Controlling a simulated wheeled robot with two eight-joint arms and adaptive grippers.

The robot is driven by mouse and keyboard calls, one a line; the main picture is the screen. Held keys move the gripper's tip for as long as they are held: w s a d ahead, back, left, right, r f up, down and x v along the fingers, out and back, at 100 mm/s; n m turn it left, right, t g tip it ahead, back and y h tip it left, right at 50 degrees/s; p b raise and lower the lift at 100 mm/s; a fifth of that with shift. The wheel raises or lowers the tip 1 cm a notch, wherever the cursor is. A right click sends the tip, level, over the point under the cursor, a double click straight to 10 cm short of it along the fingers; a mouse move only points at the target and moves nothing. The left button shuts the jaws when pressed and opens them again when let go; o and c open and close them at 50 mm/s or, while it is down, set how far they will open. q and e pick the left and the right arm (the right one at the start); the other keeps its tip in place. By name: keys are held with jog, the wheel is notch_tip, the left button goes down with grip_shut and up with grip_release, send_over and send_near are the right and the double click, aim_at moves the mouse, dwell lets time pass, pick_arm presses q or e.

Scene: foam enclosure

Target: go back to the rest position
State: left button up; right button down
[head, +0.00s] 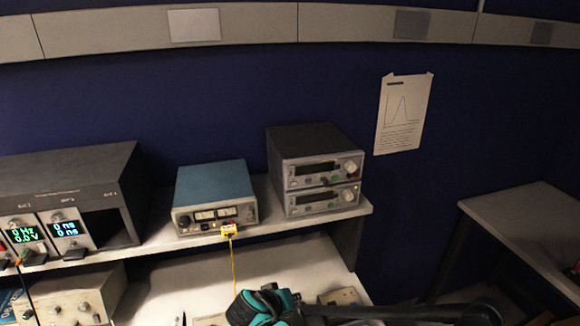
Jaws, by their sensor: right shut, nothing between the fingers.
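My right gripper (258,307), black and teal, shows at the bottom centre of the head view. Its dark arm comes in from the right edge. It is shut and empty, in front of the white bench top (315,262). Its lower part is cut off by the frame. My left gripper is not in view.
A shelf above the bench (255,232) holds a modular rack with lit displays (110,165), a blue-topped instrument (213,185) and two stacked grey units (315,160). A yellow plug (229,231) with a cable hangs from the blue-topped instrument. A side table (530,215) stands right.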

jog(key=s+d+r+m+y+b, duration=0.2)
jog(key=s+d+y, duration=0.3)
jog(key=s+d, duration=1.1)
jog(key=shift+s+d+r+b, duration=0.15)
jog(key=shift+s+r+b, duration=0.2)
jog(key=shift+r+b, duration=0.3)
jog(key=shift+f, duration=0.15)
dwell(1.3)
